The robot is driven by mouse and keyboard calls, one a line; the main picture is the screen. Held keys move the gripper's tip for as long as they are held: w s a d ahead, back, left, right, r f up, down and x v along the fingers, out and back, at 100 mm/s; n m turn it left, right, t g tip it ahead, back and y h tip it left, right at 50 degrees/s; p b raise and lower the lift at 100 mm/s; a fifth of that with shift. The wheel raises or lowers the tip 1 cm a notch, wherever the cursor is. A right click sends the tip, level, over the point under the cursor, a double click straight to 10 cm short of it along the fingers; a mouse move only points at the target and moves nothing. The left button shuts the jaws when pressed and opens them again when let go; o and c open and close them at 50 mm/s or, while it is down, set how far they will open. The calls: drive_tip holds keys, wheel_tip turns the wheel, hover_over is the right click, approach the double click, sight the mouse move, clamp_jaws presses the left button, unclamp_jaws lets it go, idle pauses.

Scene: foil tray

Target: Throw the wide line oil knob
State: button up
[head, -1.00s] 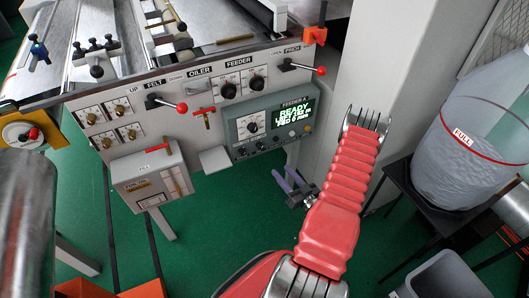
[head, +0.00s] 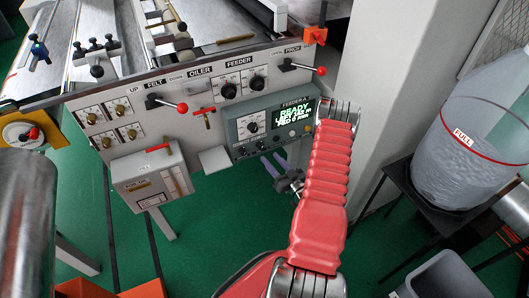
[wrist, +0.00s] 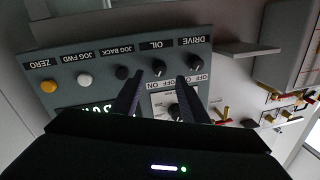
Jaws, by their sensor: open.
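The small black OIL knob (wrist: 158,67) is on the grey FEEDER A control panel (wrist: 90,68), between the DRIVE knob (wrist: 192,60) and the black JOG BACK button (wrist: 123,73). In the head view the OIL knob (head: 260,145) is small, in the panel's bottom row. My gripper (head: 272,158) is open and empty, just below that row. In the wrist view my gripper's (wrist: 158,77) dark fingers reach toward the panel, one tip on each side of the OIL knob in the picture. I cannot tell whether they touch anything.
A larger knob (head: 251,126) on a white plate sits above the bottom row, beside the lit READY display (head: 291,117). A grey ledge (head: 215,159) juts out left of the panel. A FULL container (head: 463,140) stands at right.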

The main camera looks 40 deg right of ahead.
sight(262, 148)
drive_tip(key=w, duration=0.5)
drive_tip(key=shift+w+d, duration=0.4)
drive_tip(key=shift+c, duration=0.6)
clamp_jaws()
